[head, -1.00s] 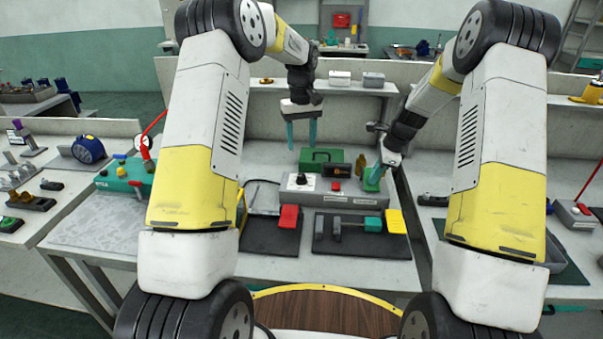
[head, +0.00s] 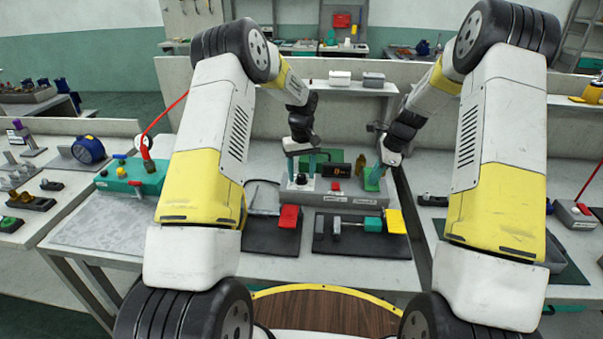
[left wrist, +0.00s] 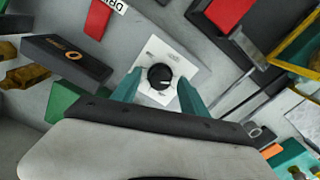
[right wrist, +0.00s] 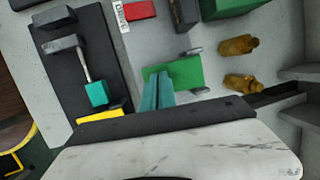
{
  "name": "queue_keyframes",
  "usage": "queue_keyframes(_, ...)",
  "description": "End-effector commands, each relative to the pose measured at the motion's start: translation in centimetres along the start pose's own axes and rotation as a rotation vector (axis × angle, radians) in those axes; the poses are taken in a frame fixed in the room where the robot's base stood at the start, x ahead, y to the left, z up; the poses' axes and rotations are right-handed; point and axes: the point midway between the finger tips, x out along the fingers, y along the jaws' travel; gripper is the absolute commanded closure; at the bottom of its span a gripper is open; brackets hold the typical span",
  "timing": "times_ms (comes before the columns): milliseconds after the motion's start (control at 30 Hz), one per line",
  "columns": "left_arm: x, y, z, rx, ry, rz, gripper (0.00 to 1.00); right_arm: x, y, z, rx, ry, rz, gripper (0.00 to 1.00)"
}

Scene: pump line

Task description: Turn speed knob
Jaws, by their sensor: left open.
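The speed knob is a black round knob (left wrist: 160,76) on a white square plate in the left wrist view. The knob sits on the grey control box (head: 350,199), at its left end in the head view. My left gripper (head: 303,178) is open over it. Its teal fingers (left wrist: 158,88) stand on either side of the knob, with gaps showing. Whether the fingertips reach down beside the knob is hard to tell. My right gripper (head: 376,177) is at the right end of the box. Its teal fingers (right wrist: 158,88) are together, in front of a green block (right wrist: 185,72).
A red button (head: 336,186) and a dark display block (head: 336,171) are near the knob. A red block (head: 289,217) and a yellow block (head: 395,221) lie in front. Two brass fittings (right wrist: 238,46) stand near my right gripper. A shelf (head: 340,89) runs behind.

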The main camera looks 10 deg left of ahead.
Motion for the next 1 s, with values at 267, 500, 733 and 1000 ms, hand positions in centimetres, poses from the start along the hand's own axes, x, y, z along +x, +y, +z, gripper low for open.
queue_keyframes(267,-0.04,-0.01,-0.01,0.000,0.000,0.000,0.80,0.15,0.15,-0.07,0.001,0.001,0.004,1.00)
queue_keyframes(500,-0.06,-0.01,-0.02,0.001,0.000,0.000,1.00,0.15,0.15,-0.08,0.001,0.001,0.004,1.00)
queue_keyframes(733,-0.06,-0.01,-0.02,0.041,0.000,0.000,1.00,0.15,0.15,-0.08,0.001,0.001,0.004,1.00)
queue_keyframes(1000,-0.05,-0.01,0.00,0.208,0.000,0.000,1.00,0.14,0.14,-0.08,0.001,0.001,0.004,1.00)
